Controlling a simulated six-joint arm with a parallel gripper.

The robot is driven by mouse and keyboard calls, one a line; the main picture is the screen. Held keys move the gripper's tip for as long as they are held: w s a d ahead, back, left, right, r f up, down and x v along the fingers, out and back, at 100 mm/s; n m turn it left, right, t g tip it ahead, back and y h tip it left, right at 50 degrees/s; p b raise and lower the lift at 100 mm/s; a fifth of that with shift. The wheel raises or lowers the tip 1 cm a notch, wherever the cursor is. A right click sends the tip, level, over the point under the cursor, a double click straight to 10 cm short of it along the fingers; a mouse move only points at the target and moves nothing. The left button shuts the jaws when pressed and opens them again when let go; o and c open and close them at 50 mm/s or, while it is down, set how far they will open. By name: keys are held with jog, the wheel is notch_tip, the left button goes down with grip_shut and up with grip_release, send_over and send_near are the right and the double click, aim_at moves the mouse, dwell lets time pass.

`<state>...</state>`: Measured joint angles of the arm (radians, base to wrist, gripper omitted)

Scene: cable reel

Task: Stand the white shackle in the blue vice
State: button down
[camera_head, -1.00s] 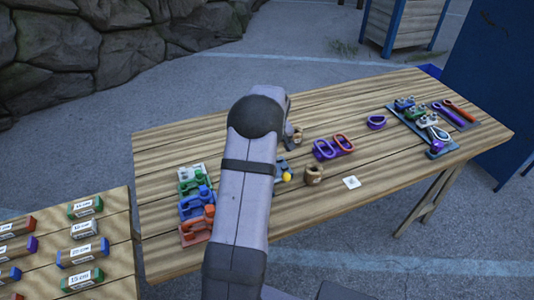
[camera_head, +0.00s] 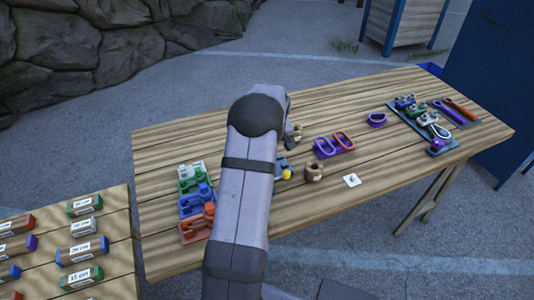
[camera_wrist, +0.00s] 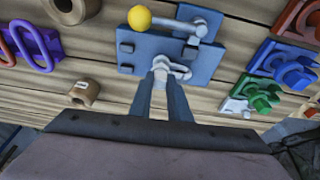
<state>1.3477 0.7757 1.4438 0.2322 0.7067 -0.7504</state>
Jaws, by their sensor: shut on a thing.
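In the wrist view my gripper (camera_wrist: 161,80) is shut on a small whitish looped piece, the white shackle (camera_wrist: 180,68), at its fingertips. It is over the lower edge of a grey-blue clamp plate; whether they touch I cannot tell. The blue vice (camera_wrist: 291,72) stands to the right, between the red and green ones.
The clamp plate (camera_wrist: 190,55) has a lever with a yellow ball (camera_wrist: 139,17). Green (camera_wrist: 263,96), white (camera_wrist: 238,107) and red (camera_wrist: 304,18) vices flank the blue one. Brown cylinders (camera_head: 313,173) and purple and orange loops (camera_head: 334,145) lie right of my arm. A loaded tray (camera_head: 455,150) is at far right.

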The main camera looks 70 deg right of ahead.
jog(key=shift+f, duration=0.1)
jog(key=c, duration=1.6)
grip_release()
jog(key=shift+b+v, duration=1.4)
jog(key=shift+v, duration=2.3)
